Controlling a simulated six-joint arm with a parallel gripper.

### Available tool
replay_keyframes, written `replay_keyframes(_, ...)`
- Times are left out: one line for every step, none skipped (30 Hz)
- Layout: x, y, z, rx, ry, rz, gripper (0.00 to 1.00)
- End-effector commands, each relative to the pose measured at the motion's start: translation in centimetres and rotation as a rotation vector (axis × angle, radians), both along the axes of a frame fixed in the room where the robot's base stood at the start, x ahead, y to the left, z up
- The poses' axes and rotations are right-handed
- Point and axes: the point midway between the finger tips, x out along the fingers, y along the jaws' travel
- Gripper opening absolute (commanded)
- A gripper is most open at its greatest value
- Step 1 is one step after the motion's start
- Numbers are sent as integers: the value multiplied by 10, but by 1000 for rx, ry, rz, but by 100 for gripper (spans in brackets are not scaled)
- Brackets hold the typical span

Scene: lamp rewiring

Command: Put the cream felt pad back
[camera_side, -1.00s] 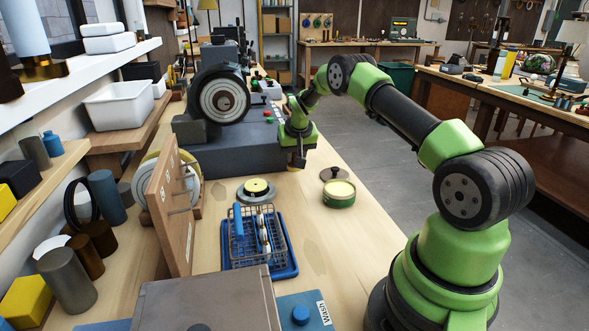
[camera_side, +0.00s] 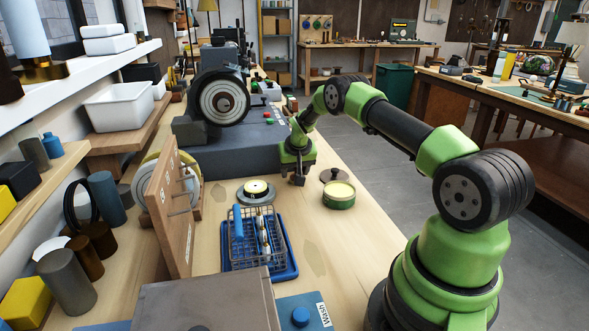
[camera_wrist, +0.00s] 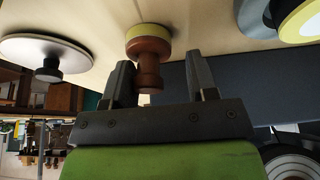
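A brown, turned handle with a cream pad (camera_wrist: 148,31) on its end shows in the wrist view, the cream face against or close to the bench. My gripper (camera_wrist: 160,80) has one finger on each side of the handle, with a clear gap on the right. It looks open, not closed on the handle. In the side view my gripper (camera_side: 297,180) is low over the bench, and its fingers mostly hide the handle and pad.
A green tin with cream contents (camera_side: 339,192) and its grey lid (camera_side: 333,175) lie to the right of my gripper. A wire basket in a blue tray (camera_side: 288,270) is nearer the camera. A grey machine (camera_side: 240,150) stands close behind on the left.

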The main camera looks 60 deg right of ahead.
Motion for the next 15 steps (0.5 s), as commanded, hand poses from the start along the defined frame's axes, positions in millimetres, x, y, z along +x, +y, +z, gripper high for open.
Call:
replay_keyframes(0, 0, -1, 1, 1, 0, 53)
replay_keyframes(0, 0, 0, 1, 1, 0, 53)
replay_keyframes(0, 0, 0, 1, 1, 0, 53)
replay_keyframes(0, 0, 1, 1, 1, 0, 53)
replay_keyframes(0, 0, 3, 0, 0, 0, 53)
replay_keyframes(-1, 1, 6, 1, 1, 0, 53)
replay_keyframes(-1, 1, 8, 1, 1, 0, 53)
replay_keyframes(-2, 2, 11, 1, 0, -1, 53)
replay_keyframes(-3, 3, 15, 0, 1, -1, 53)
replay_keyframes(-4, 4, 20, -1, -1, 0, 53)
replay_keyframes(-5, 5, 24, -1, 0, 1, 53)
replay_keyframes(-8, 8, 30, -1, 0, 1, 53)
replay_keyframes(-10, 9, 35, -1, 0, 1, 53)
replay_keyframes(-11, 11, 42, -1, -1, 0, 53)
replay_keyframes(-13, 13, 50, -2, -2, 0, 53)
